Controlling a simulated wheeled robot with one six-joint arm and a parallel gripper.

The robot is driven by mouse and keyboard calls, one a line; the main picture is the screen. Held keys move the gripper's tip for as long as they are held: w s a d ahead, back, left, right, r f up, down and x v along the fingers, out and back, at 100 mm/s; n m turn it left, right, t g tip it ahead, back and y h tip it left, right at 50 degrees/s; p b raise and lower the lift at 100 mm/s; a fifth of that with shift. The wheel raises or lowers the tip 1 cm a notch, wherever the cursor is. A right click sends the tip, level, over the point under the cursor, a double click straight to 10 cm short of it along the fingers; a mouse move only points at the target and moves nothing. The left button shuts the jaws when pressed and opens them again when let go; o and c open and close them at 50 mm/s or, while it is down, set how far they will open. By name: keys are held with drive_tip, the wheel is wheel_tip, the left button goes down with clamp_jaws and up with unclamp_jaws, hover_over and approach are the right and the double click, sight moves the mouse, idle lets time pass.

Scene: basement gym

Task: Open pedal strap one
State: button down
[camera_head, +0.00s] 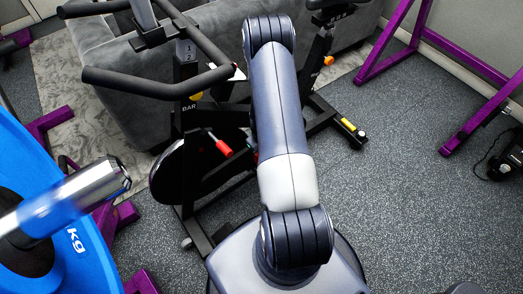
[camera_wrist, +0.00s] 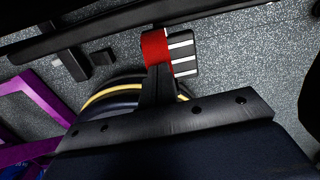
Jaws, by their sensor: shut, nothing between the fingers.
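A red strap (camera_wrist: 155,50) wraps the left end of a dark pedal with white stripes (camera_wrist: 183,54) in the wrist view. My gripper (camera_wrist: 157,74) is shut and empty, with its dark fingertips at the strap's lower edge. I cannot tell whether they touch it. In the head view, my arm hides the gripper. The exercise bike (camera_head: 190,120) stands behind my arm, and a red part (camera_head: 221,147) shows low on it; I cannot tell whether this is a strap.
A grey sofa (camera_head: 105,70) is behind the bike. A blue weight plate (camera_head: 75,245) and a blurred metal bar end (camera_head: 105,180) are close at left. A purple frame (camera_head: 470,50) stands at right.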

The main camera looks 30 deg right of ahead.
wheel_tip(320, 180, up, 12)
drive_tip(key=p, duration=0.2)
drive_tip(key=shift+s, duration=0.15)
idle(0.5)
drive_tip(key=shift+a+f, duration=0.1)
wheel_tip(320, 180, down, 12)
drive_tip(key=b, duration=0.2)
idle(0.5)
